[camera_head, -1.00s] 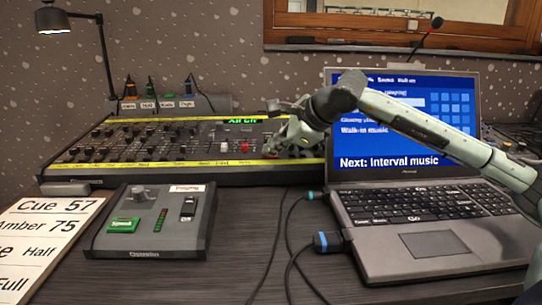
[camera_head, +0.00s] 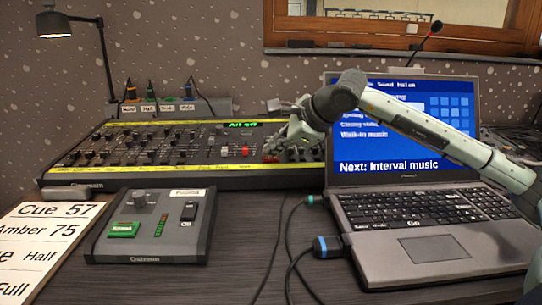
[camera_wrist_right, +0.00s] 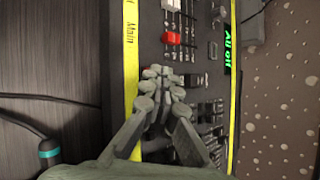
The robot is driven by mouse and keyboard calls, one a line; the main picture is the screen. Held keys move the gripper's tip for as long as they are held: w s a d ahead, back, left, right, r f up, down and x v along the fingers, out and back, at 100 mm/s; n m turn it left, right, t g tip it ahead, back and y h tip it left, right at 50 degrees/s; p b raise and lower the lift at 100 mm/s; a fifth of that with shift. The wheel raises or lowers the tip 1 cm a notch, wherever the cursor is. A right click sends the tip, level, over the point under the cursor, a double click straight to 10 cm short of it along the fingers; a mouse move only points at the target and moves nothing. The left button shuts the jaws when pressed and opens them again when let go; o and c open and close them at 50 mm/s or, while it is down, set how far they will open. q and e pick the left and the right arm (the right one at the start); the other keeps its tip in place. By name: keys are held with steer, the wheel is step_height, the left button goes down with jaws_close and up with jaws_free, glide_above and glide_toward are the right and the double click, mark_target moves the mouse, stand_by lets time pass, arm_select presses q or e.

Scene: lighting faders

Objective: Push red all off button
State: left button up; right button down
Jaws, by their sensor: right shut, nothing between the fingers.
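The red all off button (camera_head: 270,159) shows as a small red patch on the lighting desk (camera_head: 120,178) in the head view, mostly hidden by my right gripper (camera_head: 272,151). In the right wrist view the gripper (camera_wrist_right: 155,72) is shut and empty, with its fingertips low over the desk top, covering the button's spot. I cannot tell whether the tips touch it. The desk's green display (camera_head: 243,124) reads "All off" and also shows in the wrist view (camera_wrist_right: 228,50). A red fader cap (camera_wrist_right: 171,38) sits apart from the fingertips. My left gripper is out of view.
An open laptop (camera_head: 420,245) stands right of the desk, behind my right forearm. A small control box (camera_head: 150,247) and a printed cue card (camera_head: 40,245) lie in front. Cables (camera_head: 285,240) cross the tabletop between box and laptop.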

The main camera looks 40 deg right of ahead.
steer(key=r+p, duration=0.3)
steer(key=r, duration=0.2)
steer(key=shift+s+a+r+p, duration=0.15)
steer(key=shift+s+r+p, duration=0.05)
steer(key=shift+r+p, duration=0.2)
steer(key=shift+f, duration=0.1)
stand_by(0.9)
